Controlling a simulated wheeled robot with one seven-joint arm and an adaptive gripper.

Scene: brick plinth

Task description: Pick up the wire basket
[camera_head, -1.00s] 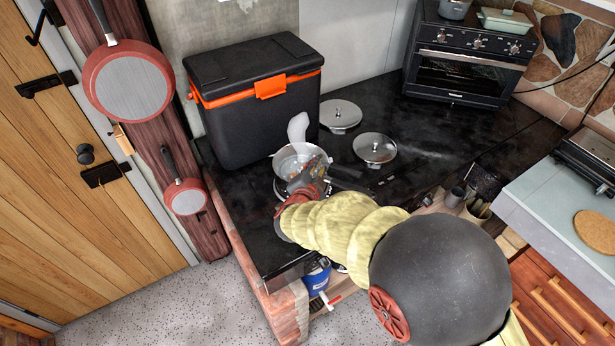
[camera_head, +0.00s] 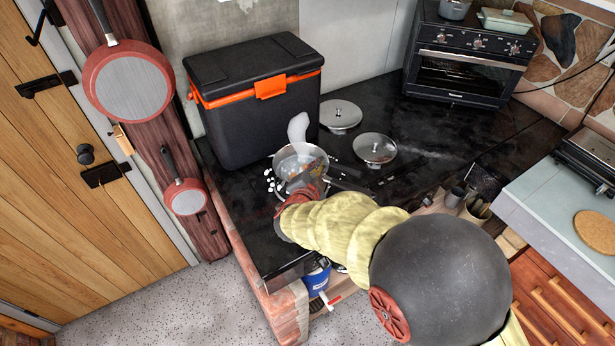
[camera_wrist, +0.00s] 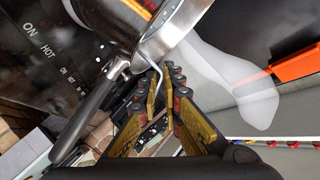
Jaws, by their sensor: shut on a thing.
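A silver pot (camera_head: 284,162) stands near the front left corner of the black counter, partly hidden by my arm. The wire basket sits at this pot, and little of it can be made out in the head view. My gripper (camera_wrist: 166,80) is shut on that wire, close beside the pot. In the head view my gripper (camera_head: 308,180) is over the pot's near side.
A black cooler (camera_head: 255,120) with orange trim stands right behind the pot. Two round lids (camera_head: 375,149) lie to the right. A pale, cloudy shape (camera_head: 298,128) rises over the pot. A black oven (camera_head: 465,60) is at the back right.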

